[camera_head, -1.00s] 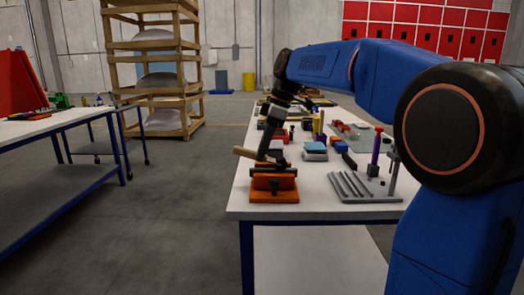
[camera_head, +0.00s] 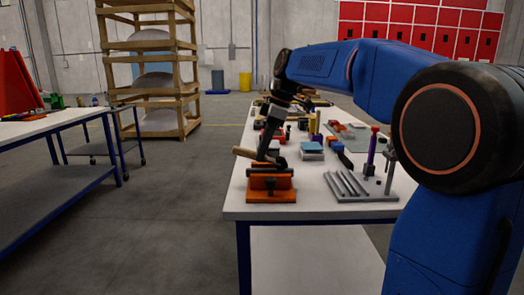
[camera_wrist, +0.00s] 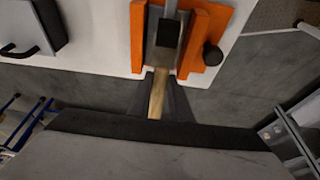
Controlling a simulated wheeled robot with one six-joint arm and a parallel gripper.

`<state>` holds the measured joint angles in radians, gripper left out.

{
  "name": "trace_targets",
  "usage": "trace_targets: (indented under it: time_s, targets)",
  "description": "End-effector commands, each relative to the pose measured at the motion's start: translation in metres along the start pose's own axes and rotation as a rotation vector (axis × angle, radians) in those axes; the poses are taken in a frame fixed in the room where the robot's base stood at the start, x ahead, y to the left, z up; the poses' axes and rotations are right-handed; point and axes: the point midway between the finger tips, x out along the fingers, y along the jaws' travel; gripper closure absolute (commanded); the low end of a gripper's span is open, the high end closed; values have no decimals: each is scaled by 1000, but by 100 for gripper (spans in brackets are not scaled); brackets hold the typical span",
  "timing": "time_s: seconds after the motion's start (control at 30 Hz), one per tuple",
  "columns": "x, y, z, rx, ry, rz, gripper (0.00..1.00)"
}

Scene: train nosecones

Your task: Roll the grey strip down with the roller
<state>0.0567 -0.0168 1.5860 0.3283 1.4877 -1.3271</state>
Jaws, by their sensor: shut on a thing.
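My gripper (camera_head: 263,155) is shut on the wooden handle of the roller (camera_head: 244,152) above the orange fixture (camera_head: 272,195) at the table's near left corner. In the wrist view the pale wooden handle (camera_wrist: 157,97) lies between my two dark fingers, and the roller's dark head (camera_wrist: 167,33) is between the fixture's two orange walls (camera_wrist: 206,32). A light grey band (camera_wrist: 171,8), perhaps the grey strip, shows just beyond the head. I cannot tell whether the head touches it.
A black knob (camera_wrist: 213,55) sticks out from the fixture's side. A grey rack with slanted ribs (camera_head: 350,187) stands to its right, with a purple tool (camera_head: 372,146) behind. Several blocks and tools crowd the white table (camera_head: 318,212) further back. Open floor lies to the left.

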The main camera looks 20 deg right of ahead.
Motion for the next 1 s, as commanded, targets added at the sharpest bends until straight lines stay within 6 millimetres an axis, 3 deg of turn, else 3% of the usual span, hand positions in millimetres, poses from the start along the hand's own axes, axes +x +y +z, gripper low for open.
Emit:
trace_targets:
  time_s: [1.0]
  targets:
    - [-4, 0, 10, 0, 0, 0, 100]
